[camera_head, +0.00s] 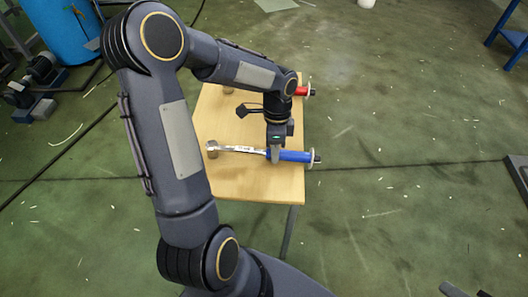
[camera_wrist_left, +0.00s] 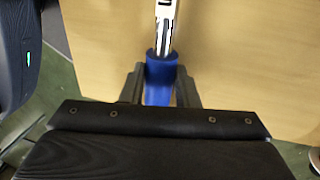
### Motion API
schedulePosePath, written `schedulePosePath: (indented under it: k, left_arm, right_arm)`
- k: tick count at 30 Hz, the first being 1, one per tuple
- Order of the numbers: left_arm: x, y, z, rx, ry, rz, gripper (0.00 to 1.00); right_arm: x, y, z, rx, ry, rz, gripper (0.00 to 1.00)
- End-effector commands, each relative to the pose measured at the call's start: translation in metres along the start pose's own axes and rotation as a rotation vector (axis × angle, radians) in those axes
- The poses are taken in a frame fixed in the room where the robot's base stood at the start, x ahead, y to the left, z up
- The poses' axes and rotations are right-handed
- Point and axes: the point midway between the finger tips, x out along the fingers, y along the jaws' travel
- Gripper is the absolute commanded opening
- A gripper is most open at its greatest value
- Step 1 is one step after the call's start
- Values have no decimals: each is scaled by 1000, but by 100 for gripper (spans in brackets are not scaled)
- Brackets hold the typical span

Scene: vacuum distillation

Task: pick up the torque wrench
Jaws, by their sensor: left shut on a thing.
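The torque wrench lies across the wooden table in the head view, with a silver shaft (camera_head: 238,149) and a blue handle (camera_head: 292,156) toward the right edge. My left gripper (camera_head: 274,155) reaches down from above and is shut on the wrench at the near end of the blue handle. In the left wrist view the blue handle (camera_wrist_left: 160,80) sits between the two dark fingers, with the silver shaft (camera_wrist_left: 165,20) running away from them. I cannot tell whether the wrench is clear of the table. My right gripper is in neither view.
The small wooden table (camera_head: 240,185) stands on a green, littered floor. A blue barrel (camera_head: 62,32) stands at the upper left. Open floor lies to the table's right.

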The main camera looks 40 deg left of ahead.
Motion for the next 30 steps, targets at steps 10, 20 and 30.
schedulePosePath:
  k: [10, 20, 30]
  left_arm:
    - [-1, 0, 0, 0, 1, -2, 0]
    - [-18, 3, 0, 0, 1, -4, 0]
    - [-69, 49, -7, 4, 2, -7, 0]
  right_arm:
    - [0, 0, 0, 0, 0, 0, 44]
    - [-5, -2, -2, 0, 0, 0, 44]
    - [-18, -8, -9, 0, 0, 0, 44]
